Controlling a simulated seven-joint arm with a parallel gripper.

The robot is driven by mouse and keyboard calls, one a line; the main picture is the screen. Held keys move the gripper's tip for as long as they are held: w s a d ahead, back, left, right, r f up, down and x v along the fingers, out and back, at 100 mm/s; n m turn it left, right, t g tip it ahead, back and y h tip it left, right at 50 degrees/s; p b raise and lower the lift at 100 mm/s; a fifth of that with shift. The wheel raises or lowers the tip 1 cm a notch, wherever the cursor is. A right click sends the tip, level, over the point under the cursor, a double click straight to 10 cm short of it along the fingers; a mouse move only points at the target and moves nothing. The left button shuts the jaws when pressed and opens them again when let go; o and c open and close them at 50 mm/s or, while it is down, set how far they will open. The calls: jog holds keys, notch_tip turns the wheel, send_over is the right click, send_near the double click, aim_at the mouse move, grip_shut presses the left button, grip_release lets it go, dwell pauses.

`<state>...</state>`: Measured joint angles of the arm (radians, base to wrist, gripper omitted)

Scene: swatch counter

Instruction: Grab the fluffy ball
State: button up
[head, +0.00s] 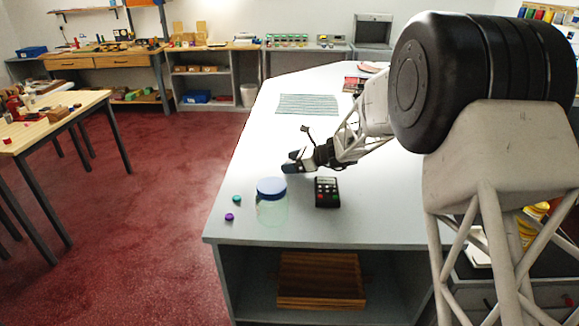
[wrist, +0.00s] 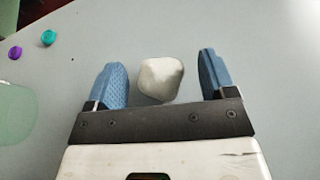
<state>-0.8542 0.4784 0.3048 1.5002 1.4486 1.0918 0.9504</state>
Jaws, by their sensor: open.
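A whitish, rounded lump (wrist: 161,78) lies on the grey counter in the wrist view. It is the only ball-like thing I see there, but its surface looks smooth and I cannot make out any fluff. My gripper (wrist: 160,62) is open, with one blue finger to the left of the lump and one to the right. Gaps show on both sides, and neither finger touches it. In the head view my gripper (head: 290,163) is low over the counter, behind the jar. The lump cannot be made out there.
A clear jar with a blue lid (head: 271,187) stands in front of my gripper. A black keypad device (head: 327,193) lies to its right. A teal cap (head: 236,198) and a purple cap (head: 229,217) lie near the left edge. A striped cloth (head: 308,104) lies farther back on the counter (head: 380,215).

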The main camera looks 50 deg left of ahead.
jog(key=shift+s+a+f, duration=0.1)
jog(key=shift+s+a, duration=0.05)
jog(key=shift+a, duration=0.1)
dwell(0.4)
jog(key=c, duration=1)
